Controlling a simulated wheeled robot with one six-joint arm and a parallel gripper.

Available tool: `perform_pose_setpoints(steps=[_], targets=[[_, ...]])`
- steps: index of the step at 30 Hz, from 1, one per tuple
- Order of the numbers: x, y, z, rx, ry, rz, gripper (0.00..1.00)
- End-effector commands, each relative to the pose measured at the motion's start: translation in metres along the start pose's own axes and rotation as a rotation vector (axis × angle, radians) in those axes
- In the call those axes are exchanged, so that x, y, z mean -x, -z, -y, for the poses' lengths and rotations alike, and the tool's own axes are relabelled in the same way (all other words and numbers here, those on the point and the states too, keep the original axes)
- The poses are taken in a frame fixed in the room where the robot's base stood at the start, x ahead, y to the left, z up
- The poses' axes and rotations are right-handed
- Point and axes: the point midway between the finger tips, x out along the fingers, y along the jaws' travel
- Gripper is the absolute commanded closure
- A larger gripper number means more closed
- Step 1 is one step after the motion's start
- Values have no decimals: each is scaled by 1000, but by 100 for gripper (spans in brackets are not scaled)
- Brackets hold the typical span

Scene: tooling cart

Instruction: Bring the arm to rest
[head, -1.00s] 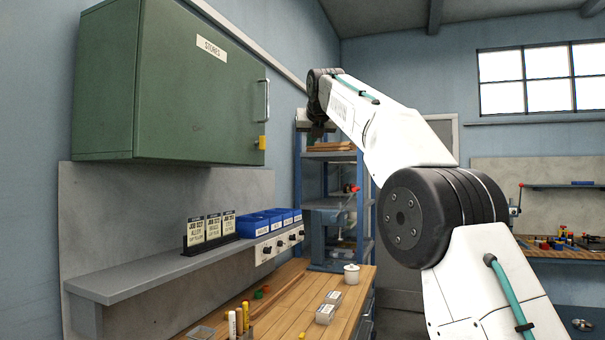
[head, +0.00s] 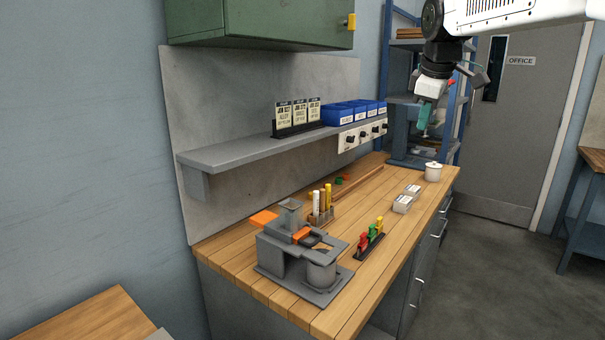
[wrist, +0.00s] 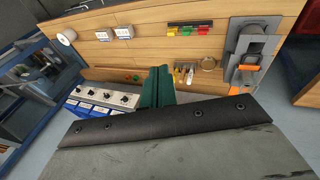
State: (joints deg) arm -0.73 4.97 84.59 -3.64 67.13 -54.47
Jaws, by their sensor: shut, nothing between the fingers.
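My arm reaches in from the upper right of the head view. My gripper (head: 424,118) hangs from it, pointing down, in front of the blue rack and above the far end of the bench. In the wrist view my gripper (wrist: 157,72) shows as green fingers closed together with nothing between them. The wooden bench (head: 250,280) lies below, and the gripper is clear of it.
A grey fixture with orange parts (head: 300,255) stands at the bench's near end. The grey shelf (head: 230,152) carries job cards and blue bins (head: 345,113). A green cabinet (head: 255,25) hangs above. A white pot (head: 433,171) stands near the far end.

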Motion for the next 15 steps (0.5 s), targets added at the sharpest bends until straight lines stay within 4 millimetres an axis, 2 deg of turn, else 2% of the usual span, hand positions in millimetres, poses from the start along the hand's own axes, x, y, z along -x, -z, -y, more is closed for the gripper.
perform_pose_setpoints(steps=[1, 8, 9, 12, 15], targets=[[0, -23, 35, -131, 41, 25, 100], [-13, -119, 184, -663, 168, 176, 100], [-16, -136, 210, -737, 180, 203, 100], [-23, -176, 274, -885, 204, 264, 100], [-30, -210, 328, -962, 218, 303, 100]])
